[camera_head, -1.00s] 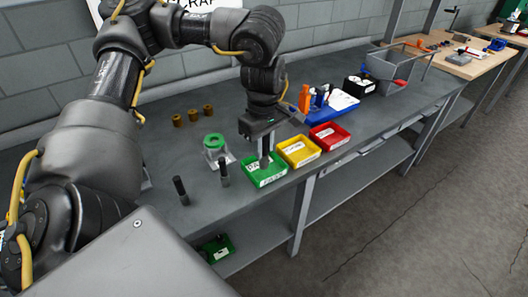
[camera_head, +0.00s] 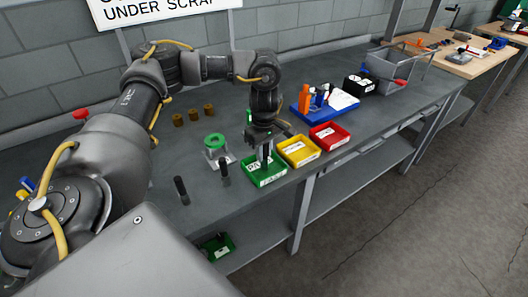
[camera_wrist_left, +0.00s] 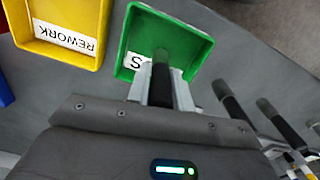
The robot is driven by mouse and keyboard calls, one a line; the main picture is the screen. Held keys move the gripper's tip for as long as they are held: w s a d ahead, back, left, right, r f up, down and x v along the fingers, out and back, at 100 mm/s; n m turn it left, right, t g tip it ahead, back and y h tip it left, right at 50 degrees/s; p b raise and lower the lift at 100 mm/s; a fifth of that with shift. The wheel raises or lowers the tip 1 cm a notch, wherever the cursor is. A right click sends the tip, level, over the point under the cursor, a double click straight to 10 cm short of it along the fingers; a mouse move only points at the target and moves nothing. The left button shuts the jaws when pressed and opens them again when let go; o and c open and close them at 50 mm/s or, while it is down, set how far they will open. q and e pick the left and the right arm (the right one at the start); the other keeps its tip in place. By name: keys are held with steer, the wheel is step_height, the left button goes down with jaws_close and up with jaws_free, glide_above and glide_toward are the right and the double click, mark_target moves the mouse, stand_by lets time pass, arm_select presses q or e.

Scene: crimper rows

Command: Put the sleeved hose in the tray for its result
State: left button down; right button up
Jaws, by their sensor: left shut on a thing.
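My left gripper (camera_head: 265,156) points down over the green tray (camera_head: 277,178). It is shut on a dark, slim hose (camera_wrist_left: 162,62). In the left wrist view the hose stands out beyond the fingers, over the green tray (camera_wrist_left: 197,32) with its white label, partly covered. The hose's lower end looks inside the tray's walls, but I cannot tell whether it touches the floor. Its sleeve is hidden by the fingers. The yellow tray (camera_head: 299,151), labelled REWORK in the wrist view, and the red tray (camera_head: 329,136) stand beside it, looking empty. My right gripper is out of view.
Two dark upright hoses (camera_head: 181,190) stand near the bench front, left of the green tray. A fixture with a green ring (camera_head: 214,141) is behind them. A blue holder (camera_head: 325,108) with tools and a grey bin (camera_head: 393,72) are to the right.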

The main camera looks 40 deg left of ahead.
arm_select(q)
steer(key=shift+f, duration=0.2)
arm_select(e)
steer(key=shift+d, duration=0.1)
arm_select(q)
steer(key=shift+f, duration=0.1)
steer(key=c, duration=1.2)
jaws_free()
steer(key=shift+f, duration=0.1)
steer(key=shift+c, duration=0.2)
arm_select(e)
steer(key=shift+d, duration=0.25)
